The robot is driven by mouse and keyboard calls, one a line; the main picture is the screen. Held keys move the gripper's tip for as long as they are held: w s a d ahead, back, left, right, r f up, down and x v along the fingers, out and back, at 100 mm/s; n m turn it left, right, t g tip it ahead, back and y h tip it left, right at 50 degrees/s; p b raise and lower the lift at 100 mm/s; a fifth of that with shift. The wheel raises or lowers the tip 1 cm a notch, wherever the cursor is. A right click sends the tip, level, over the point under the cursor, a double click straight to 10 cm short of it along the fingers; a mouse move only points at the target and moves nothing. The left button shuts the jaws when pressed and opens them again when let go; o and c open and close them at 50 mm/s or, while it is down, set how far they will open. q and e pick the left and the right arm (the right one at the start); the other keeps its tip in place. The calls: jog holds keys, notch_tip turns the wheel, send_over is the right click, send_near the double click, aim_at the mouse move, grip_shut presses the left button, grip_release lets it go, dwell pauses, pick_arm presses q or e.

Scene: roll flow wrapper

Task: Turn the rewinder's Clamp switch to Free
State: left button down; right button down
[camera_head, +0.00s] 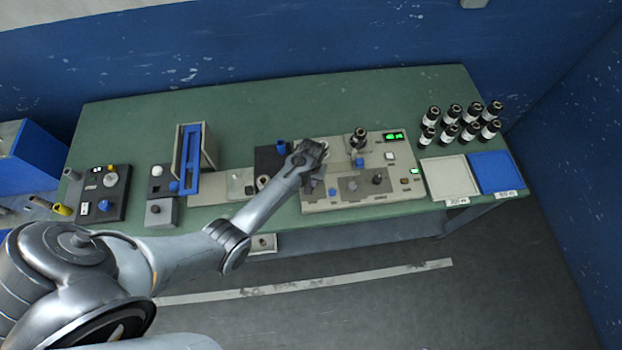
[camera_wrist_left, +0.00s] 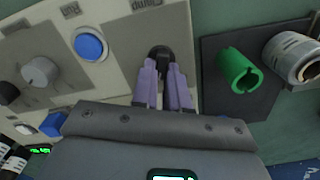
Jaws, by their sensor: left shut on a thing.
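The rewinder (camera_head: 312,200) is a beige machine with a sloped control panel right of the table's middle. My left gripper (camera_wrist_left: 166,80) is over the left part of this panel, with its arm reaching in from the left in the head view (camera_head: 312,168). In the left wrist view its two purple fingers are shut on a black switch knob (camera_wrist_left: 160,52), the Clamp switch, below a partly cut-off label. The fingers hide much of the knob, and its pointing direction cannot be told. In the head view the gripper hides this switch. My right gripper is not in view.
Beside the gripped knob are a blue button (camera_wrist_left: 88,45) and a grey knob (camera_wrist_left: 38,72). A green core (camera_wrist_left: 238,68) and a metallic cylinder (camera_wrist_left: 292,56) stand close on the other side. Several dark rolls (camera_head: 462,120) and two trays (camera_head: 445,178) are at the table's right.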

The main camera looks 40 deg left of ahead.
pick_arm(q)
jog(key=shift+r+n+p, duration=0.15)
jog(key=shift+n+p, duration=0.6)
jog(key=shift+n, duration=0.45)
jog(key=n+p, duration=0.1)
jog(key=n, duration=0.1)
jog(key=shift+s+a+n, duration=0.1)
jog(key=shift+n, duration=0.3)
jog(key=n+p, duration=0.1)
jog(key=n, duration=0.2)
jog(key=shift+s+a+n, duration=0.1)
jog(key=shift+s+n, duration=0.05)
jog(key=shift+n, duration=1.05)
jog(key=shift+f, duration=0.2)
jog(key=c, duration=1.1)
grip_release()
jog(key=shift+c, duration=0.2)
